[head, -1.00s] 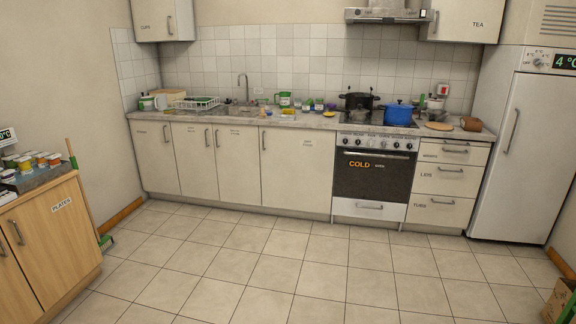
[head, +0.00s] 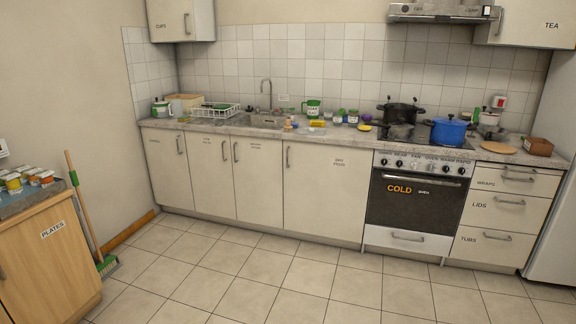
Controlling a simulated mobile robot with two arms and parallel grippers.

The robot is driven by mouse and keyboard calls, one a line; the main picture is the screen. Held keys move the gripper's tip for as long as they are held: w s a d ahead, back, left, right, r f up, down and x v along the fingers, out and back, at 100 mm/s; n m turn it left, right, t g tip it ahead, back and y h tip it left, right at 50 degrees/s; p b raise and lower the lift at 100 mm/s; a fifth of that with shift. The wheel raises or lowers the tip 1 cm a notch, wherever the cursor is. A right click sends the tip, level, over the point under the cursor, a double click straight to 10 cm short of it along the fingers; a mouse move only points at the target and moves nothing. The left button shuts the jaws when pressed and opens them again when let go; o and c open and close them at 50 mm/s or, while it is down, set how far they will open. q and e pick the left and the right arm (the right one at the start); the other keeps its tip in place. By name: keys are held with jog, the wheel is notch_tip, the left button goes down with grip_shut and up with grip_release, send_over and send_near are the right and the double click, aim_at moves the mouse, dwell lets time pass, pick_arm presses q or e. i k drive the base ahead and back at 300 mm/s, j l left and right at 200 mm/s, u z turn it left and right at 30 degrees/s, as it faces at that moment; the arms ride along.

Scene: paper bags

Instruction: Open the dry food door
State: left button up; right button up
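The dry food door (head: 325,189) is a cream base cabinet door left of the oven, labelled "DRY FOOD" near its upper right. It is shut. Its upright metal handle (head: 287,157) is at its upper left edge. Neither of my grippers shows in the head view, so where they are relative to the door cannot be seen.
The oven (head: 414,199), marked "COLD", stands right of the door, with drawers (head: 501,205) beyond it. Other shut cabinet doors (head: 206,174) are to the left. A wooden "PLATES" cabinet (head: 50,262) and a broom (head: 87,217) stand at left. The tiled floor (head: 262,269) ahead is clear.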

aim_at(326, 185)
jog(key=i, duration=2.75)
